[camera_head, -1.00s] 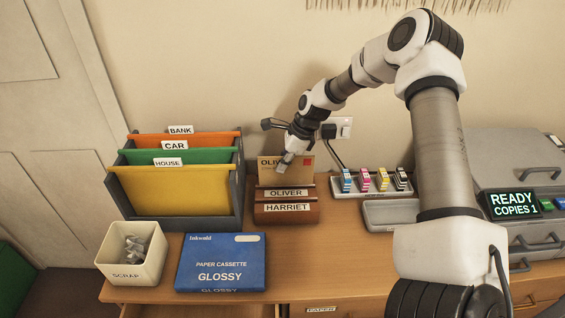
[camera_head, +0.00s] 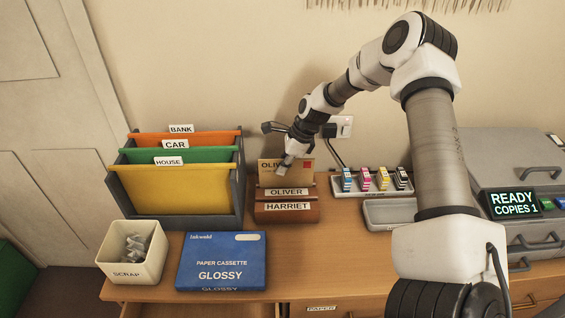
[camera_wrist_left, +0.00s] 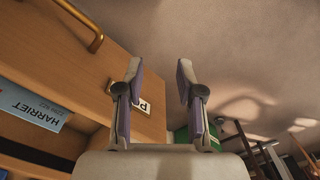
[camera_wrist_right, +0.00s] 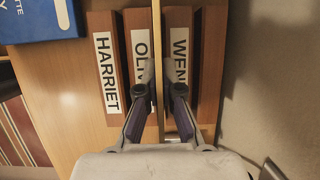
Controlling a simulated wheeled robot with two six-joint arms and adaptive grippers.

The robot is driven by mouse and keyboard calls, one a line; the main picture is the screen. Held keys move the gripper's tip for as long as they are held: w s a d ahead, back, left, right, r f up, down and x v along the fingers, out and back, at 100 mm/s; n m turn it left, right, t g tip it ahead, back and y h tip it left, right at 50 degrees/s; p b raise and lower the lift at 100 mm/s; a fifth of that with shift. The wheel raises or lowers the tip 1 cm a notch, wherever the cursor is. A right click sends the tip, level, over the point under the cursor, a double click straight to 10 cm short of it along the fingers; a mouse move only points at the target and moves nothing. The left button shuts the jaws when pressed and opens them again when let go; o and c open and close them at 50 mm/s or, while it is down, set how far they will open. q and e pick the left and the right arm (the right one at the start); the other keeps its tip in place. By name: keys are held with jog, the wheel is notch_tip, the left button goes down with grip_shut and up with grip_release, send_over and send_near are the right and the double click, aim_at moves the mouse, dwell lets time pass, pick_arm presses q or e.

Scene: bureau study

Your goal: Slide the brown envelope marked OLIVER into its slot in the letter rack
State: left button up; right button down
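The brown envelope (camera_head: 297,176), marked OLIVER with a red stamp, stands upright in the letter rack (camera_head: 287,213), behind the OLIVER plate. Its lower part is hidden by the rack. My right gripper (camera_head: 286,167) is shut on its upper part. In the right wrist view the envelope (camera_wrist_right: 157,40) shows edge-on between my fingers (camera_wrist_right: 160,80), over the gap between the OLIVER bar (camera_wrist_right: 141,50) and a bar marked WEN, partly covered. My left gripper (camera_wrist_left: 158,75) is open and empty, away from the rack.
A file holder (camera_head: 238,195) with coloured folders stands left of the rack. A blue paper cassette box (camera_head: 221,262) and scrap bin (camera_head: 134,252) are in front. An ink cartridge tray (camera_head: 372,193) is to the right. The left wrist view shows a blue HARRIET envelope (camera_wrist_left: 32,106) by the drawers.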

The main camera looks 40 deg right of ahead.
jog(key=shift+f+b, duration=0.55)
jog(key=shift+f, duration=0.85)
jog(key=shift+f+b, duration=0.5)
jog(key=shift+f, duration=0.4)
jog(key=c, duration=1.2)
grip_release()
jog(key=shift+c, duration=0.2)
jog(key=v, duration=1.2)
